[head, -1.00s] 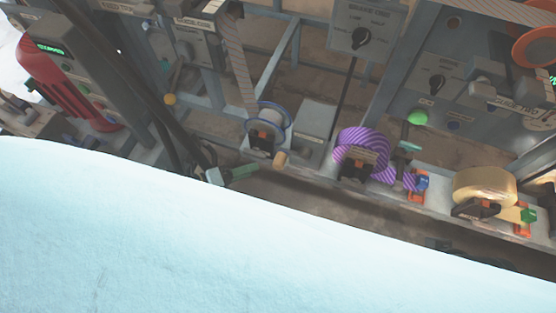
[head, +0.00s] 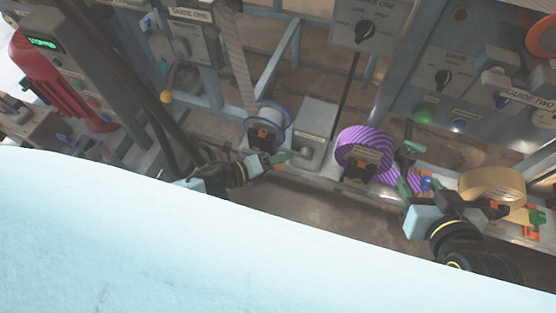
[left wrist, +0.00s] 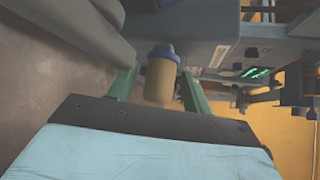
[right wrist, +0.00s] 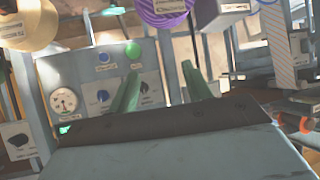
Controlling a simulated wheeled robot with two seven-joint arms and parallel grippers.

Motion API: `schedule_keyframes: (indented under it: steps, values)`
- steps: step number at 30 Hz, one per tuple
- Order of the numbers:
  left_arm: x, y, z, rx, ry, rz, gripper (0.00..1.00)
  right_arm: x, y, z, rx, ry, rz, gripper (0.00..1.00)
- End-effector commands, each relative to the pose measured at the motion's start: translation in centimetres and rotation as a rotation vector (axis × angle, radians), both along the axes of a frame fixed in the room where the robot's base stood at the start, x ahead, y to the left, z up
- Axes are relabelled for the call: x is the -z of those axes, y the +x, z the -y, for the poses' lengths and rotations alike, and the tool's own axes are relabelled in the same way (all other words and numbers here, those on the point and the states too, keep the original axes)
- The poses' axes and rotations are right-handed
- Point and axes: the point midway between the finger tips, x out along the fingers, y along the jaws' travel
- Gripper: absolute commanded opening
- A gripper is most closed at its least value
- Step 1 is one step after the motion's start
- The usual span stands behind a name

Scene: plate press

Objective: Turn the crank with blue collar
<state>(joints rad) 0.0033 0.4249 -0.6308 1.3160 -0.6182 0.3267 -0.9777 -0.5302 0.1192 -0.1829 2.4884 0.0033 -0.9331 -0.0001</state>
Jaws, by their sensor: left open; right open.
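The crank handle is a tan cylinder (left wrist: 159,80) with a blue collar (left wrist: 163,51) at its upper end in the left wrist view. It stands between the two green fingers of my left gripper (left wrist: 152,85), which is open, with gaps beside the handle. In the head view my left gripper (head: 272,161) is by the handle, below the white spool (head: 271,118), and mostly hides it. My right gripper (right wrist: 160,85) is open with nothing between its fingers; in the head view its arm is at the lower right, near the purple striped roll.
A purple striped roll (head: 362,146) and a tan roll (head: 490,184) sit along the machine's rail. Another crank with an orange-tan knob (head: 166,97) hangs at the upper left. A grey box (head: 318,122) stands right of the spool. A pale blue surface (head: 150,230) fills the foreground.

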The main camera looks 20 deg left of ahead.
Motion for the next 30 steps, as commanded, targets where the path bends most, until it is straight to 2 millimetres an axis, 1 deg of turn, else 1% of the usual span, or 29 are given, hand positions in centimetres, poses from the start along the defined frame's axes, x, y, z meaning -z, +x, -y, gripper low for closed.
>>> schedule_keyframes:
  steps: [5,8,15,17,26,30]
  values:
    - [0.0,0.0,0.0,0.0,0.0,0.0,0.5,0.0,0.0,0.0,0.0,0.0,0.0,0.5]
    - [0.0,0.0,0.0,0.0,-0.001,-0.001,0.38,0.0,0.0,0.0,0.0,0.0,0.0,0.5]
    - [0.0,0.0,0.0,0.0,-0.001,-0.001,0.06,0.0,0.0,0.0,0.0,0.0,-0.001,0.5]
    - [0.0,0.0,0.0,0.0,-0.001,-0.001,0.0,0.0,0.0,0.0,0.0,0.0,-0.001,0.5]
    - [-0.1,-0.1,-0.2,-0.004,0.006,-0.001,0.0,0.1,-0.2,0.1,0.0,-0.004,-0.02,0.5]
    - [-0.2,-0.3,-0.5,-0.014,0.023,-0.002,0.0,1.6,-1.4,0.8,0.012,-0.032,-0.122,0.5]
